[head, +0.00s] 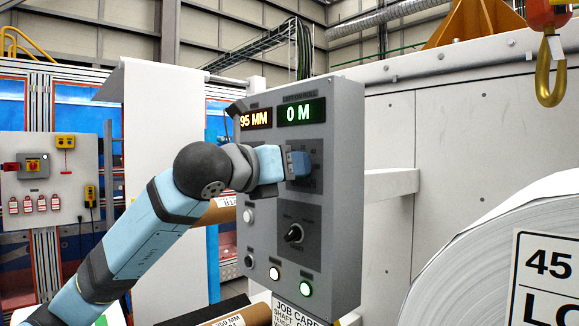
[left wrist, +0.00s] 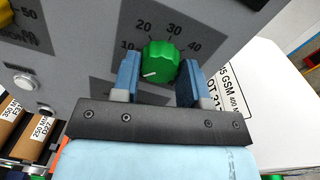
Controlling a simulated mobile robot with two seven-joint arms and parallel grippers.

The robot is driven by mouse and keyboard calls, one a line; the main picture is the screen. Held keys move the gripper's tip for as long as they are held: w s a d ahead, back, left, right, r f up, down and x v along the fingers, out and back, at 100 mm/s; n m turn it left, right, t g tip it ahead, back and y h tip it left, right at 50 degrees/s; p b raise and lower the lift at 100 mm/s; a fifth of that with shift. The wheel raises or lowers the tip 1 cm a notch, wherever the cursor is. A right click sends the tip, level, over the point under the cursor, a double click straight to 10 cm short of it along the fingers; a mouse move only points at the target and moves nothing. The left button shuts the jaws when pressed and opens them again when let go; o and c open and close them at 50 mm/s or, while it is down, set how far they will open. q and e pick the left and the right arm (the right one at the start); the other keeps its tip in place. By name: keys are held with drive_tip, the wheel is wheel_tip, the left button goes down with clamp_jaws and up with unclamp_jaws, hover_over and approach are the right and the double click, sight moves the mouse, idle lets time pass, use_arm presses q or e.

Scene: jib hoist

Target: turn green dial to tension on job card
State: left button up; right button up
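The green dial (left wrist: 160,62) is on the grey control panel (head: 345,190), with a printed scale around it showing 10, 20, 30 and 40. Its white pointer mark points to the lower left, below the 10. My left gripper (head: 297,164) is at the panel face and hides the dial in the head view. In the left wrist view its blue fingers (left wrist: 159,80) stand on either side of the dial, with a slim gap visible at the left. The job card (head: 298,313) hangs below the panel, cut off by the frame; its tension value is not readable. My right gripper is not in view.
The panel has an amber display (head: 256,119) reading 95 MM, a green display (head: 300,112) reading 0 M, a black selector (head: 294,233) and lit buttons. A yellow dial (left wrist: 7,18) is beside the green one. A large white roll (head: 500,255) stands right; a hook (head: 549,75) hangs above.

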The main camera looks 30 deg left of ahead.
use_arm(q)
drive_tip(key=shift+a+f+m+h+b, duration=0.1)
drive_tip(key=shift+m+h+b, duration=0.35)
drive_tip(key=shift+m+b, duration=4.1)
drive_tip(key=shift+m+h+p, duration=0.25)
drive_tip(key=shift+m+h, duration=0.2)
drive_tip(key=shift+m, duration=8.9)
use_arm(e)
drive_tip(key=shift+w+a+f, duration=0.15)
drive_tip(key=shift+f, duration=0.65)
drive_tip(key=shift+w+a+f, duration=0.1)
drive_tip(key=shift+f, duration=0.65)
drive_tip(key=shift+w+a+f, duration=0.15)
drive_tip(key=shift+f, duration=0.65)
